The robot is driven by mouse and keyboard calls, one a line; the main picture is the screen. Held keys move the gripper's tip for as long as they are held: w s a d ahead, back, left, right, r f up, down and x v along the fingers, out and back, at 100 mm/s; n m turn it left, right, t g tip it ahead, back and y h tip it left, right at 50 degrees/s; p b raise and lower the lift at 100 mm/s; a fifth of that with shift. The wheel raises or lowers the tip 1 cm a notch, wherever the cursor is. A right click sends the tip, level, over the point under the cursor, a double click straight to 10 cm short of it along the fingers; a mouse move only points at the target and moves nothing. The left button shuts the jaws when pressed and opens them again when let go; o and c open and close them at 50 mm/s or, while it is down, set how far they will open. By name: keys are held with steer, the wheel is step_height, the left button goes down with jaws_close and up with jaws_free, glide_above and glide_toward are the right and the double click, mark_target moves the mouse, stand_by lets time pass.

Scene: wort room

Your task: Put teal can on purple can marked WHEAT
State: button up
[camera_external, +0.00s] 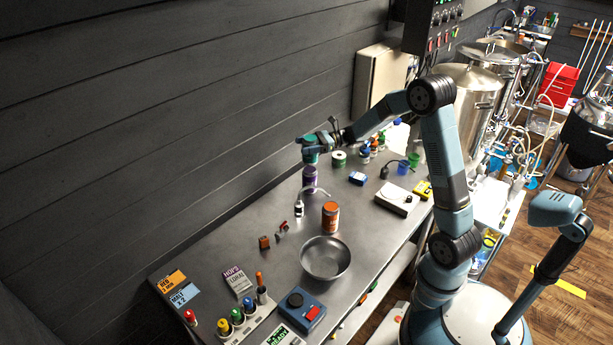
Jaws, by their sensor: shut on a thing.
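The teal can (310,156) is in my gripper (309,142), which is shut on it near the back wall. The purple can (309,179) stands upright on the steel table, directly below the teal can in the picture. The teal can appears upright and in line with the purple can. I cannot tell whether the two cans touch or a small gap is between them. The WHEAT marking is too small to read here.
An orange can (330,216) and a steel bowl (325,258) are nearer. A green-and-white roll (339,158) and several small bottles stand to the right.

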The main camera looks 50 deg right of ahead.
steer(key=shift+w+f, duration=0.2)
steer(key=shift+f, duration=0.2)
step_height(320, 180, down, 3)
steer(key=shift+r, duration=0.2)
steer(key=o, duration=1.3)
steer(key=shift+o, duration=0.2)
